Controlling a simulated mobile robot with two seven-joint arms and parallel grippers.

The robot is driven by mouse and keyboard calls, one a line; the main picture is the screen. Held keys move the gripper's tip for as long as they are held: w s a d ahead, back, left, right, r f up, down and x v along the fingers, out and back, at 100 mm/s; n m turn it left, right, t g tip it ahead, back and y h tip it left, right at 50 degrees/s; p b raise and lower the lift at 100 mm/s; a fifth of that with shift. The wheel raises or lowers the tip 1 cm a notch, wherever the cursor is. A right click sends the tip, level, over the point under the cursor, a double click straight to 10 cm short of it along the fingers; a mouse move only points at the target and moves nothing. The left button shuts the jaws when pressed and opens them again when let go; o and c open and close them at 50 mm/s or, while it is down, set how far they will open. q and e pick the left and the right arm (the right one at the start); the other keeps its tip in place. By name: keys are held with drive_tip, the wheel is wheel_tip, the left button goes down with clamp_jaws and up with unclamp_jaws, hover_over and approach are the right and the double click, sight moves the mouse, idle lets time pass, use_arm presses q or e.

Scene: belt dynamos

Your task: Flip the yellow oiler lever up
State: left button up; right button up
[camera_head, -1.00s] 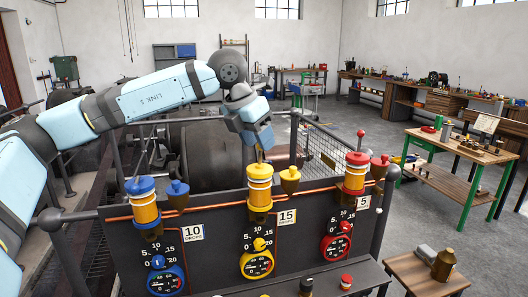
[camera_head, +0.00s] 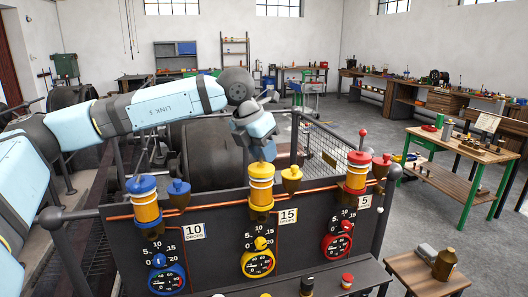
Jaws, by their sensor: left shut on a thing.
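The yellow oiler (camera_head: 260,187) stands upright in the middle of the dark panel, between the blue oiler (camera_head: 143,200) and the red oiler (camera_head: 357,172). My left gripper (camera_head: 266,157) is just above the yellow oiler's top, pointing down. It is shut on a small yellow piece, the yellow oiler lever (camera_head: 269,151), which shows at its fingertips. The fingers hide part of the lever, so its exact tilt is hard to tell. My right gripper is not in view.
A yellow funnel cup (camera_head: 291,178) stands close to the right of the yellow oiler. Gauges, including the yellow gauge (camera_head: 258,263), sit below on the panel. A copper pipe runs along the panel's top. A dark drum (camera_head: 212,150) is behind the gripper.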

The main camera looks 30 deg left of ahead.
use_arm(q)
drive_tip(key=shift+d+f, duration=0.1)
drive_tip(key=shift+d, duration=0.1)
drive_tip(key=shift+a+g+h+p, duration=0.1)
drive_tip(key=shift+g+h+p, duration=0.25)
drive_tip(key=shift+g+h, duration=0.25)
drive_tip(key=shift+o, duration=0.5)
drive_tip(key=shift+w+a+g+h, duration=0.1)
drive_tip(key=shift+w+g+h, duration=0.05)
drive_tip(key=shift+g+h, duration=0.3)
drive_tip(key=o, duration=0.6)
drive_tip(key=shift+c, duration=0.2)
drive_tip(key=shift+o, duration=0.8)
drive_tip(key=shift+r, duration=0.2)
drive_tip(key=shift+d, duration=0.25)
drive_tip(key=shift+a, duration=0.2)
